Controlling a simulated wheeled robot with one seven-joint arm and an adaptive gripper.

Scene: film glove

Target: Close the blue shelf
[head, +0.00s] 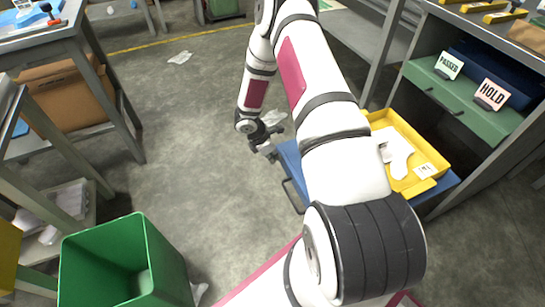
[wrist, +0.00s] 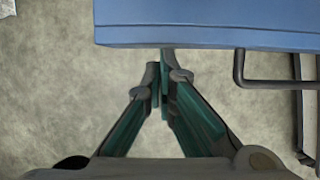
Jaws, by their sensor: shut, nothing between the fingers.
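The blue shelf (head: 291,160) is pulled out low from the grey bench on the right, partly hidden behind my arm. A yellow tray (head: 432,157) with white pieces and a label lies on it. A dark bar handle (head: 291,196) sticks out from its front. My gripper (head: 267,150) is beside the shelf's front edge. In the wrist view the blue shelf (wrist: 205,22) spans the top, with its handle (wrist: 275,84) to the right of my fingers. My gripper (wrist: 160,72) is shut and empty, its tips close to the front edge; I cannot tell whether they touch.
A green drawer front (head: 465,100) with PASSED and HOLD signs sits above the shelf. A green bin (head: 120,265) stands at the lower left. A workbench with a cardboard box (head: 65,95) is on the left. The floor between is mostly clear.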

